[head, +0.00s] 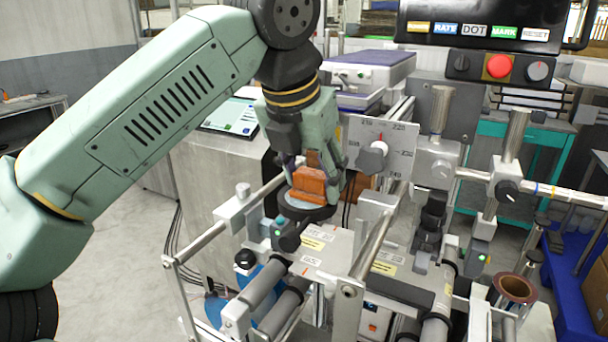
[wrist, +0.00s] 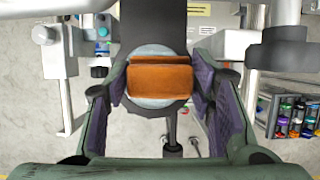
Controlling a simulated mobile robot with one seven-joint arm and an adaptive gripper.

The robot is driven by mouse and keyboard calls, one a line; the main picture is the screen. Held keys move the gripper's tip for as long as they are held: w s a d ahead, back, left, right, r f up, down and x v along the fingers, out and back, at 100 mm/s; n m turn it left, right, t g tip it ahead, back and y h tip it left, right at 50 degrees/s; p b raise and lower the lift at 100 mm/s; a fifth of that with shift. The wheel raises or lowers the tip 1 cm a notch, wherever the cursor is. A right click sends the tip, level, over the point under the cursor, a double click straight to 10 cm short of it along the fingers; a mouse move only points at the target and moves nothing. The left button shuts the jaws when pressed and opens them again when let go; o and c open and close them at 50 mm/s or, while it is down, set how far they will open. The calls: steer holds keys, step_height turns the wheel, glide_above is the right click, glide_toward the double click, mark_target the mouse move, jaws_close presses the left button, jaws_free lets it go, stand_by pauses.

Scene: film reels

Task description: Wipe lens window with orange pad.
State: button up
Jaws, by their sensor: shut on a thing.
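The orange pad (head: 311,184) is a block held between the fingers of my gripper (head: 308,172). In the wrist view the pad (wrist: 159,78) sits between the two purple-lined fingers of my gripper (wrist: 160,95). Below it is the round, pale lens window (wrist: 152,103) in a dark housing. In the head view the dark round housing (head: 304,211) shows under the pad. The pad covers most of the window, and only its rim shows. I cannot tell whether the pad touches the glass.
A metal plate with a dial (head: 377,158) stands close to the right of my gripper. Rollers (head: 262,292) and frame rails (head: 375,240) lie below and in front. A control panel with a red button (head: 499,66) is at the upper right. Open floor (head: 125,250) lies to the left.

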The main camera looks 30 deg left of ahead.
steer(key=shift+d+f+b, duration=0.15)
steer(key=shift+d+b, duration=0.25)
steer(key=shift+d, duration=0.7)
steer(key=shift+w+a+p, duration=0.1)
steer(key=shift+a+p, duration=0.25)
steer(key=shift+a, duration=0.6)
steer(key=shift+s+a+p, duration=0.15)
steer(key=shift+a, duration=0.9)
steer(key=shift+s+a+p, duration=0.1)
steer(key=shift+a+p, duration=0.05)
steer(key=shift+a, duration=0.9)
steer(key=shift+r+p, duration=1.25)
steer(key=shift+r, duration=1.7)
